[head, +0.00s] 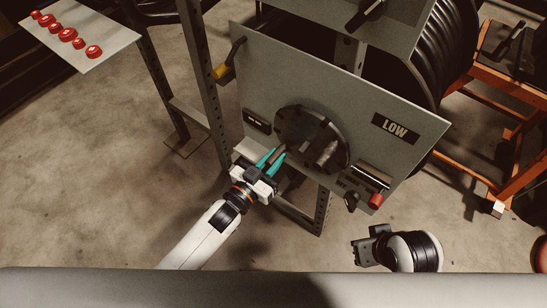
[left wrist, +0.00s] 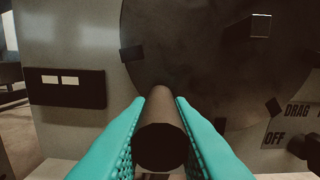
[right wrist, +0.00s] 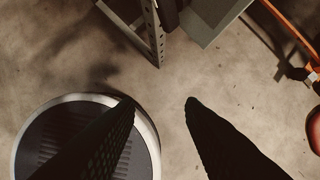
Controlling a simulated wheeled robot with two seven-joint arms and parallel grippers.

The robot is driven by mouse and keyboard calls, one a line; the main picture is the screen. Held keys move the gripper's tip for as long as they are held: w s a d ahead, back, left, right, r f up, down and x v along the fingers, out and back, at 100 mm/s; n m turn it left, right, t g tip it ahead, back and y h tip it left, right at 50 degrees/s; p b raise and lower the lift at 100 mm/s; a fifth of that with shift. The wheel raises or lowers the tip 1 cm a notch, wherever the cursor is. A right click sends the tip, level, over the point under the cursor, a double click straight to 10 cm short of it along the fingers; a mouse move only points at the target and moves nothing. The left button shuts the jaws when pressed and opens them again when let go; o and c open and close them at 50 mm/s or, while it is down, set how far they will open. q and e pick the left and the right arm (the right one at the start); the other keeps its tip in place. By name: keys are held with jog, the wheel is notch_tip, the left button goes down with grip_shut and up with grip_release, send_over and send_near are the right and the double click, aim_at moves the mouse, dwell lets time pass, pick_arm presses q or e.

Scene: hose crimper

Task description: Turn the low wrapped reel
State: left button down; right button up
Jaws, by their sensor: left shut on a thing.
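The low reel's grey panel (head: 255,80) carries a "LOW" label (head: 395,128) and a dark round disc (head: 300,125) with a block across its middle. My left gripper (head: 277,157) is at the disc's lower left edge, its teal fingers shut on a dark cylindrical handle (left wrist: 162,130) that sticks out from the disc. The handle's round end faces the left wrist camera. In the right wrist view my right gripper (right wrist: 160,103) is open and empty above the floor, with dark fingers wide apart. The wrapped reel (head: 420,60) shows partly behind the panel.
A yellow-tipped lever (head: 222,71) is at the panel's left. A red knob (head: 375,201) and a drag/off control (left wrist: 302,145) are at its lower right. Metal posts (head: 205,80) stand left, an orange frame (head: 520,150) right. A white board (head: 85,40) holds several red pieces.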

pick_arm(q)
jog(key=shift+w+a+r+m+p, duration=0.2)
jog(key=shift+r+m+p, duration=0.1)
jog(key=shift+m+p, duration=0.1)
pick_arm(e)
jog(key=x, duration=0.3)
jog(key=shift+f, duration=0.35)
pick_arm(q)
jog(key=c, duration=1.3)
grip_release()
jog(key=shift+s+a+f, duration=0.1)
jog(key=shift+s+a, duration=0.2)
jog(key=shift+s, duration=0.15)
jog(key=p+v, duration=0.1)
jog(key=v, duration=1)
jog(key=shift+p, duration=0.3)
pick_arm(e)
jog(key=shift+g, duration=0.3)
jog(key=x, duration=0.4)
jog(key=s+x, duration=0.1)
jog(key=x, duration=0.1)
jog(key=shift+a+f, duration=0.1)
